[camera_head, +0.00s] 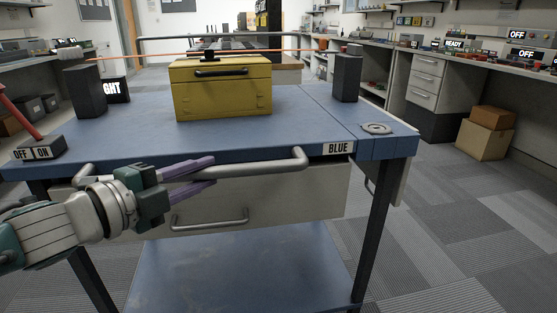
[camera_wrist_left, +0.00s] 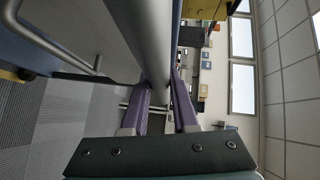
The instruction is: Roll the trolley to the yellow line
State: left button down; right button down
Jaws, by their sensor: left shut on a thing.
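The trolley is a blue-topped cart (camera_head: 130,150) with dark legs, a lower blue shelf (camera_head: 240,270) and a grey drawer (camera_head: 260,200). No yellow line shows on the visible floor. My right gripper is not in view.
A yellow toolbox (camera_head: 222,95) stands on the trolley top between dark blocks (camera_head: 347,78). An OFF/ON switch box (camera_head: 40,149) sits at the left corner. Workbenches (camera_head: 425,80) and cardboard boxes (camera_head: 483,140) line the right side. Carpet (camera_head: 460,220) at right is clear.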

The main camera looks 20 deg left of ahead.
pick_arm(q)
jog(key=shift+f, duration=0.15)
jog(key=c, duration=0.7)
grip_release()
jog(key=p+v, duration=0.2)
jog(key=v, duration=0.8)
jog(key=shift+p, duration=0.3)
